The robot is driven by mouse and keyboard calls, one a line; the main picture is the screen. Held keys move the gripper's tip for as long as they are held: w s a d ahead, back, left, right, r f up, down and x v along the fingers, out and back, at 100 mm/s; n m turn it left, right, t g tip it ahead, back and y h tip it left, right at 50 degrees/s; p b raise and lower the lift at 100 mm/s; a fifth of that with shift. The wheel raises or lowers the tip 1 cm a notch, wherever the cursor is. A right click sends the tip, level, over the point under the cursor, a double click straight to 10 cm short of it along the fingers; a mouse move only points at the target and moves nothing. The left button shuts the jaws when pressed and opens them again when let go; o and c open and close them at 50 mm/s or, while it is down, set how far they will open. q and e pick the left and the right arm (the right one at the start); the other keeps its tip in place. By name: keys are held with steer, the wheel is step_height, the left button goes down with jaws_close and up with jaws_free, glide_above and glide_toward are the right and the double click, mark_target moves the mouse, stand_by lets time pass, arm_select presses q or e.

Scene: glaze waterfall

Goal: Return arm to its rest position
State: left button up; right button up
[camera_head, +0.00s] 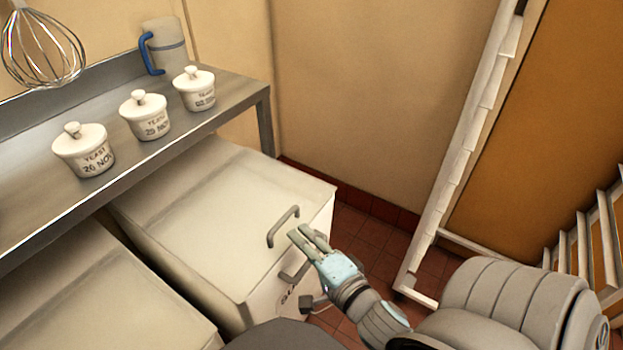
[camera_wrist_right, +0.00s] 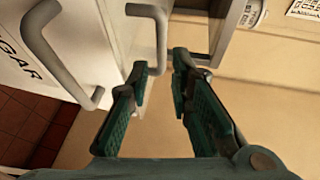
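My right gripper (camera_head: 307,233) is beside the lid handle (camera_head: 283,227) of a large white bin (camera_head: 215,215). In the right wrist view the two green-padded fingers of this gripper (camera_wrist_right: 162,75) are apart with nothing between them. The lid handle (camera_wrist_right: 158,38) shows just beyond the fingertips there; I cannot tell whether a finger touches it. The bin's front handle (camera_wrist_right: 62,60) is to the left in that view, beside a label reading "GAR". The bin's lid looks closed. My left gripper is not in view.
A metal shelf (camera_head: 125,165) above the bins holds lidded pots (camera_head: 146,117), a jug (camera_head: 165,48) with a blue handle. A whisk (camera_head: 40,55) hangs at upper left. A second bin (camera_head: 110,300) stands at lower left. A white rack (camera_head: 470,140) stands right; tiled floor (camera_head: 362,232) shows between.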

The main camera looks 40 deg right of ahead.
steer(key=shift+v, duration=1.9)
